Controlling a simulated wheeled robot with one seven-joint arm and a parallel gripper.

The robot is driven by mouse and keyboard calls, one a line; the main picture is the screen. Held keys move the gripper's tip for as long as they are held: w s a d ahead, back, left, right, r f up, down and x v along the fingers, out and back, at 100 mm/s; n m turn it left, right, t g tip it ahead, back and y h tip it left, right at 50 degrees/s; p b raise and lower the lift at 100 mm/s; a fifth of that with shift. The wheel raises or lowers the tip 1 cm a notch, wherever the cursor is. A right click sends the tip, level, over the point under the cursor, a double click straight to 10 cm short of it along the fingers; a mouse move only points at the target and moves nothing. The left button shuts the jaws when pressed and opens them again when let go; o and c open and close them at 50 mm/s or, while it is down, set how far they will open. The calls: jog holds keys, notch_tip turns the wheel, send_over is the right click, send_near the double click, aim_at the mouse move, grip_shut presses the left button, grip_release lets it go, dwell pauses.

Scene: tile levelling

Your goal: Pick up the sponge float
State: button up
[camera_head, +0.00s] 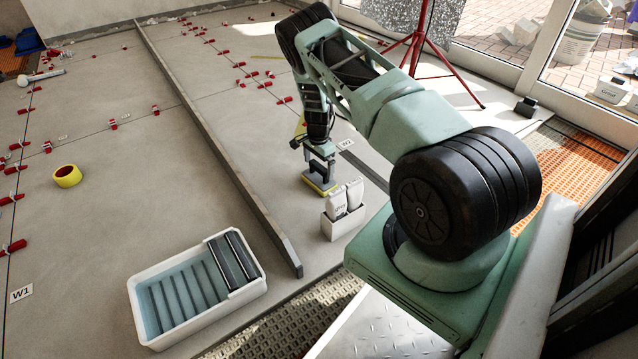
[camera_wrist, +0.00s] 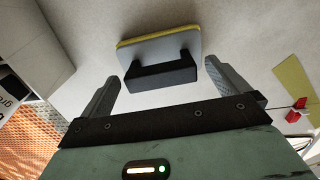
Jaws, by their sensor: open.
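The sponge float is a pale plate with a yellow sponge edge and a black handle. It lies on the tiled floor below my gripper in the head view (camera_head: 319,188). In the wrist view the sponge float (camera_wrist: 160,76) shows ahead, its black handle lying between the two fingers. My gripper (camera_head: 320,168) points down over it. In the wrist view my gripper (camera_wrist: 161,72) is open, with a finger on each side of the handle and visible gaps to it. Contact with the handle is not seen. The sponge underside is hidden.
A white box with bottles (camera_head: 342,222) stands close in front of the float. A long metal bar (camera_head: 215,145) lies to its left. Red clips dot the tile joints.

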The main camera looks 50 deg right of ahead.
aim_at(315, 176)
notch_tip(315, 176, down, 3)
jog(key=shift+d+f+b, duration=0.1)
jog(key=shift+f+b, duration=0.1)
jog(key=shift+b, duration=0.75)
jog(key=shift+r, duration=0.1)
jog(key=c, duration=1.1)
jog(key=shift+c, duration=0.2)
